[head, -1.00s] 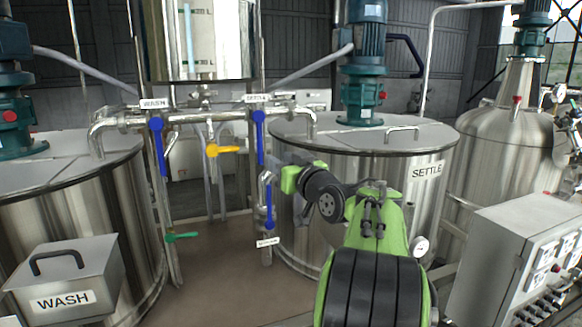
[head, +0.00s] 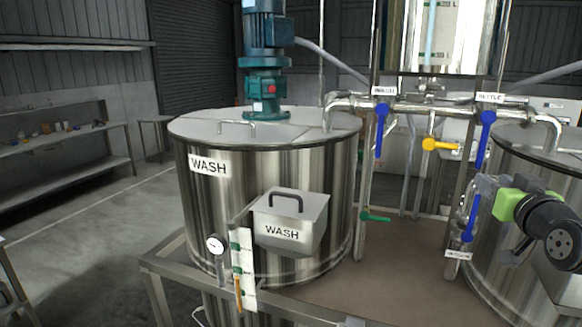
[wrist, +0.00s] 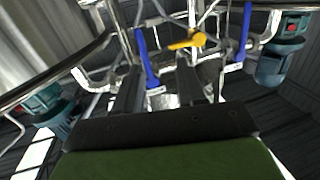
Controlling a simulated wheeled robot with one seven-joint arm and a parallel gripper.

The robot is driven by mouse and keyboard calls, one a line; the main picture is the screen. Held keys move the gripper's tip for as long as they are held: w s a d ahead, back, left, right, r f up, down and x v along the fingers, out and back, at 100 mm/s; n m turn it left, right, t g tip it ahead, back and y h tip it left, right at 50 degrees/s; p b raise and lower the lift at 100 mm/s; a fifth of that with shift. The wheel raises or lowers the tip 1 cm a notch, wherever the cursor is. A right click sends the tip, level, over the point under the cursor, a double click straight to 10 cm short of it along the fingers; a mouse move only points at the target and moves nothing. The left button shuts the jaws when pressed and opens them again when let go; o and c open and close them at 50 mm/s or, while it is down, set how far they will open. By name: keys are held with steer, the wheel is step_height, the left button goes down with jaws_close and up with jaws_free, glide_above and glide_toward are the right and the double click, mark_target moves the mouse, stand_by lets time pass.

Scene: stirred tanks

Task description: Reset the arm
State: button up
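My arm's green and black end enters at the right of the head view. My gripper (head: 484,187) is beside the lower blue valve handle (head: 472,218); whether they touch cannot be told. In the wrist view the two dark fingers (wrist: 165,92) stand apart with nothing seen held between them. Beyond them show two blue handles and a yellow handle (wrist: 187,42). The rest of my arm is outside the head view.
The wash tank (head: 265,215) stands at centre left with a box labelled WASH (head: 290,222) at its front. Pipework with blue handles (head: 381,130), a yellow handle (head: 440,144) and a green handle (head: 375,216) stands right of it. The settle tank (head: 515,250) is at right.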

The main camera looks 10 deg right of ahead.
steer(key=s+a+f+n+g+y, duration=0.15)
steer(key=a+f, duration=0.25)
steer(key=a, duration=0.7)
steer(key=s+a+f+n+g+y, duration=0.1)
steer(key=a+f+g+y, duration=0.2)
steer(key=a, duration=0.8)
steer(key=s+a+f+g, duration=0.3)
steer(key=s+a+f, duration=0.2)
steer(key=s, duration=0.5)
steer(key=s+a+f+n+g, duration=0.1)
steer(key=s+a+f+g, duration=0.3)
steer(key=s+f, duration=0.6)
steer(key=shift+s+a+f, duration=0.25)
steer(key=shift+s+a, duration=0.15)
steer(key=shift+y, duration=0.25)
